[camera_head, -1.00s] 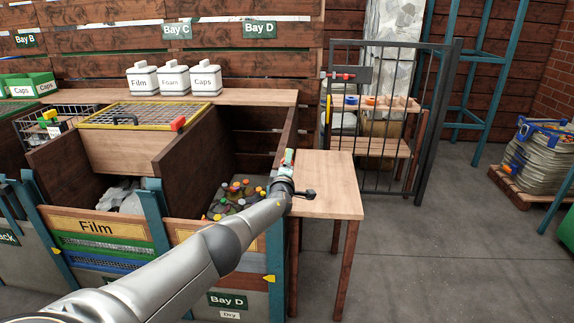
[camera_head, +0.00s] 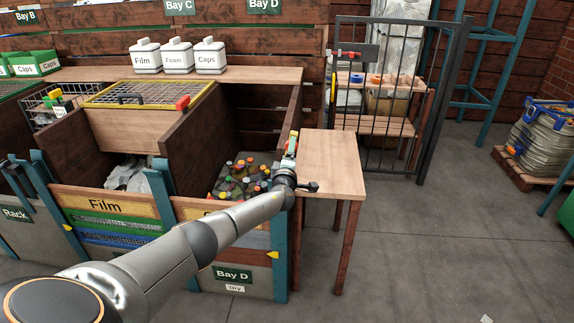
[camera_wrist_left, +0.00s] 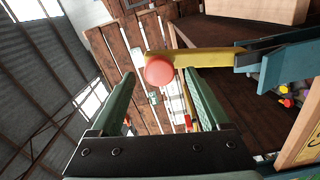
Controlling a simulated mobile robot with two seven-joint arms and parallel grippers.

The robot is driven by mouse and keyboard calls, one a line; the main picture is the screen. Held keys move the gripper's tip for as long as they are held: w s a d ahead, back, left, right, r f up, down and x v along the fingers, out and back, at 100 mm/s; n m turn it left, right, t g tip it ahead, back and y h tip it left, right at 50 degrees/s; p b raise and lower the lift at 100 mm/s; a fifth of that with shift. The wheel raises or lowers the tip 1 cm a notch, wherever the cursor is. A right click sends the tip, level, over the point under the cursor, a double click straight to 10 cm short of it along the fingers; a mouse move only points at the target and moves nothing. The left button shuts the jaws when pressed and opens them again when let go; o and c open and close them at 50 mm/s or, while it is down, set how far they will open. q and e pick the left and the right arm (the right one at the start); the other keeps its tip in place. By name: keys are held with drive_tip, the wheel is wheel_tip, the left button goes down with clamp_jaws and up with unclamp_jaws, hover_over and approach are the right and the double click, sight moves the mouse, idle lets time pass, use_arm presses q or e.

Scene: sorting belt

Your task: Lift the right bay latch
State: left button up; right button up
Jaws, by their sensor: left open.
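The latch looks like a yellow bar with a round red knob (camera_wrist_left: 159,70) in the left wrist view. Its bar (camera_wrist_left: 205,60) runs right to a teal bracket (camera_wrist_left: 265,50). My left gripper (camera_wrist_left: 160,78) is open, its two green fingers on either side of the knob from this viewpoint; no contact is clear. In the head view my left gripper (camera_head: 292,144) is over the right wall of the Bay D bin (camera_head: 233,273), beside the small wooden table. The latch is too small there to tell from the fingers. My right gripper is out of view.
A bare wooden table (camera_head: 335,165) stands right of the bin. Coloured caps (camera_head: 240,178) lie inside the bin. A yellow-framed mesh lid (camera_head: 150,95) with a red block is left. A barred gate (camera_head: 395,100) stands behind. The floor at right is mostly clear.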

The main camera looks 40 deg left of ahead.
use_arm(q)
drive_tip(key=v, duration=0.8)
drive_tip(key=shift+s+p, duration=0.25)
drive_tip(key=shift+p, duration=0.1)
drive_tip(key=shift+d+r, duration=0.1)
drive_tip(key=shift+d, duration=0.05)
drive_tip(key=s+d+f+n+g+h, duration=0.2)
drive_tip(key=s+d+f+n+h, duration=0.2)
drive_tip(key=s+d+f+n, duration=0.45)
drive_tip(key=s+d+f+n+g+h, duration=0.3)
drive_tip(key=s+d+f+n, duration=0.2)
drive_tip(key=d+f+n, duration=0.6)
drive_tip(key=s+d+f+n+h, duration=0.1)
drive_tip(key=s+d+n, duration=0.2)
drive_tip(key=s+n, duration=0.3)
drive_tip(key=s+d+f+n+h, duration=0.1)
drive_tip(key=s+d+n+h, duration=0.1)
drive_tip(key=s+n, duration=0.5)
drive_tip(key=s+d+f+n+g+h, duration=0.1)
drive_tip(key=s+d+n, duration=0.3)
drive_tip(key=n, duration=1.1)
drive_tip(key=shift+s+d+f+h, duration=0.35)
drive_tip(key=shift+s+f, duration=0.1)
drive_tip(key=shift+s, duration=1.3)
